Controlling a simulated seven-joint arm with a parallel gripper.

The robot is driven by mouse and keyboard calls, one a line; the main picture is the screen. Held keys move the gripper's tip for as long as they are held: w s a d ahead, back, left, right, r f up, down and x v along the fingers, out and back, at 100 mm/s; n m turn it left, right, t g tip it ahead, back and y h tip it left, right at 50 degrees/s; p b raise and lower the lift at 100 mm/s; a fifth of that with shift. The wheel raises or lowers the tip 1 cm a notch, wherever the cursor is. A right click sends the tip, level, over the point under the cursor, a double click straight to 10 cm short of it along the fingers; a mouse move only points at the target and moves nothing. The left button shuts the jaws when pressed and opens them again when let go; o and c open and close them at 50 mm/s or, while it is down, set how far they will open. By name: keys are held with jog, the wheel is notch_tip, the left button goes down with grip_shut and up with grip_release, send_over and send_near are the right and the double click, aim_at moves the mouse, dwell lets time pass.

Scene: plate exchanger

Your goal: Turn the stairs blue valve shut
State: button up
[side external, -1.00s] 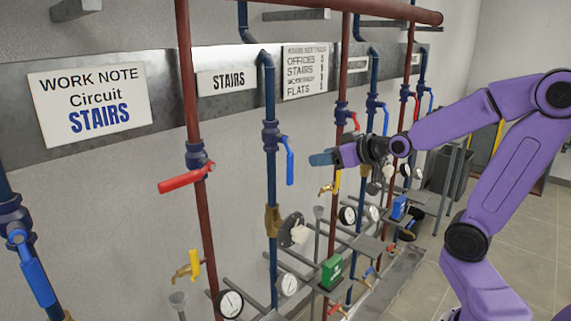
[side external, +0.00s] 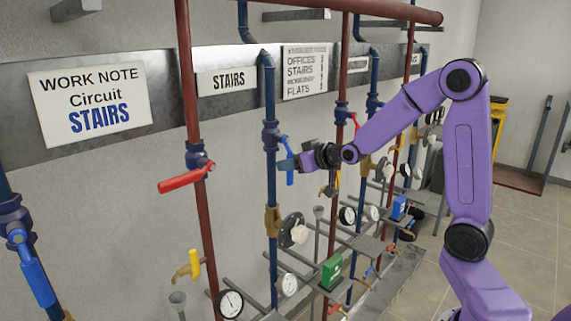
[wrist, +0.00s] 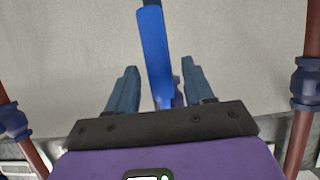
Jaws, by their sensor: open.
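The stairs blue valve (side external: 270,135) sits on the blue pipe beside the STAIRS label (side external: 226,80). Its blue lever handle (side external: 290,176) hangs down along the pipe, partly hidden by my gripper. My gripper (side external: 281,164) is at the handle, reaching in from the right. In the wrist view my gripper (wrist: 158,66) is open, with one finger on each side of the blue handle (wrist: 154,45). The valve body is mostly hidden in the wrist view.
A red pipe valve with its red handle (side external: 186,178) crosswise is to the left. Another blue handle (side external: 38,283) is at the far left. Gauges (side external: 229,303), a green box (side external: 331,271) and grey bars are below. The work note (side external: 90,103) reads Circuit STAIRS.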

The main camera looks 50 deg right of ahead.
jog(key=shift+x, duration=1.45)
jog(key=shift+c, duration=0.3)
grip_shut()
jog(key=shift+d, duration=0.1)
jog(key=d+r+n+t+h, duration=0.3)
jog(key=d+r+n+h, duration=0.3)
jog(key=n, duration=0.7)
jog(key=shift+d+r+n+h, duration=0.3)
jog(key=shift+d+r+h, duration=0.05)
jog(key=shift+r+h, duration=0.15)
